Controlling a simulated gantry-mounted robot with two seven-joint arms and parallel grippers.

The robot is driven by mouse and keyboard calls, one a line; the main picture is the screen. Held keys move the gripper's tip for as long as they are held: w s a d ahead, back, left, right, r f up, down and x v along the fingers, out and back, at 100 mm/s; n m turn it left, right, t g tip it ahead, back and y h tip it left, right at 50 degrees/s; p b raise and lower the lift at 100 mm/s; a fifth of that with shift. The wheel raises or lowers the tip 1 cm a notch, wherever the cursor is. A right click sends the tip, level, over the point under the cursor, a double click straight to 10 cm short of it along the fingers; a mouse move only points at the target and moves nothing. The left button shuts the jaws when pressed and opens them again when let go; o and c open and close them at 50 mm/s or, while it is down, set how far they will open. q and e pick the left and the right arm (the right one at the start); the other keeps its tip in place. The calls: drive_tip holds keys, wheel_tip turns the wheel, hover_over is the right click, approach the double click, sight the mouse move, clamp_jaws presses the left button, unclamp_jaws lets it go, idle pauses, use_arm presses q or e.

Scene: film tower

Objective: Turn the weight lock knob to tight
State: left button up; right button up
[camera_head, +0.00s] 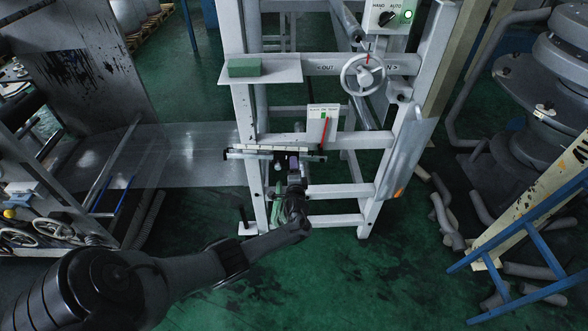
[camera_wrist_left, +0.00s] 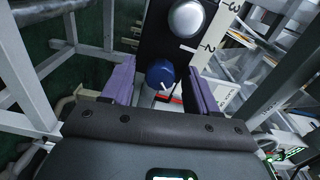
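A blue round knob (camera_wrist_left: 160,73) with a white line near its lower edge sits on a dark plate in the left wrist view. A red mark and pale plate show just below it. My left gripper (camera_wrist_left: 157,70) is open, with one purple finger on either side of the knob; I cannot tell whether they touch it. A silver domed weight (camera_wrist_left: 186,18) is above the knob, beside a white scale (camera_wrist_left: 222,28) with numbers. In the head view my left gripper (camera_head: 291,166) is at the pale horizontal bar (camera_head: 265,148) and hides the knob. My right gripper is not in view.
A white card with a red pointer (camera_head: 323,122) stands just right of the gripper. A handwheel (camera_head: 363,75), a HAND/AUTO panel (camera_head: 391,16) and a shelf with a green block (camera_head: 245,67) are on the pale frame. Blue rails (camera_head: 530,235) and loose tubes lie right.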

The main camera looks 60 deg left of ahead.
use_arm(q)
drive_tip(key=p+v, duration=0.3)
drive_tip(key=v, duration=0.7)
drive_tip(key=shift+s+d, duration=0.2)
drive_tip(key=shift+d, duration=0.2)
